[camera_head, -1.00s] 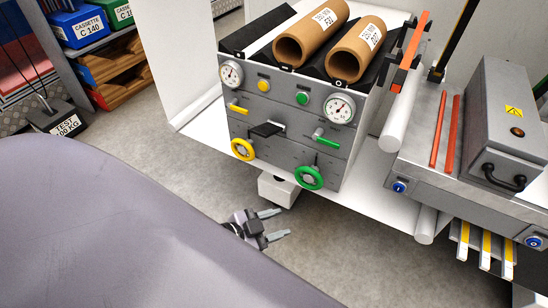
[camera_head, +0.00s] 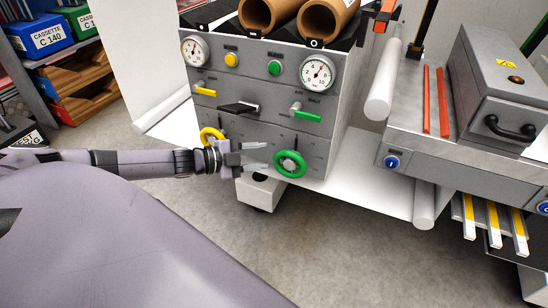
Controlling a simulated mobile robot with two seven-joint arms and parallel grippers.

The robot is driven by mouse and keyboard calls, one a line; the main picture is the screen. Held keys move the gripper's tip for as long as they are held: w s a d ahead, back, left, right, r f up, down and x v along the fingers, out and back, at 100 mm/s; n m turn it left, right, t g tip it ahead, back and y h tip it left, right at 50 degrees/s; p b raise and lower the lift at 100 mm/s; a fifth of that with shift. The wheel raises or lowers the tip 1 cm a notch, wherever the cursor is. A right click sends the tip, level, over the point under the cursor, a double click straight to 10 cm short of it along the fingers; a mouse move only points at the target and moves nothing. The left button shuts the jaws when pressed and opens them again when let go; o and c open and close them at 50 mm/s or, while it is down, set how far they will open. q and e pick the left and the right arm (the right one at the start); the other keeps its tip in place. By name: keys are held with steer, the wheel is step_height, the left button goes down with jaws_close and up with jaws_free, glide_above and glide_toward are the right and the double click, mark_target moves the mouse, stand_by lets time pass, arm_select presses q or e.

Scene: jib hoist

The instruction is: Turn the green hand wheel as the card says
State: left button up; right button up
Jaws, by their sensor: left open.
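The green hand wheel (camera_head: 290,164) is on the lower right of the grey panel's front (camera_head: 236,122). A yellow hand wheel (camera_head: 212,135) is at its lower left, partly hidden behind my left gripper. My left gripper (camera_head: 257,156) reaches in from the left, its fingers open and pointing right at the green wheel. The fingertips appear just left of the wheel's rim, with nothing between them; I cannot tell how far in front of it they are. No card with legible turning instructions shows. My right gripper is not in view.
Above the wheels are a green lever (camera_head: 306,116), a yellow lever (camera_head: 205,91), a black handle (camera_head: 238,108) and two gauges, one a white gauge (camera_head: 318,73). A metal bench (camera_head: 440,120) with a grey box stands right. Floor in front is clear.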

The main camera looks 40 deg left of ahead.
mark_target(279, 153)
arm_select(q)
steer(key=shift+b+x, duration=0.55)
steer(key=shift+x, duration=1.95)
jaws_close()
steer(key=shift+r, duration=0.1)
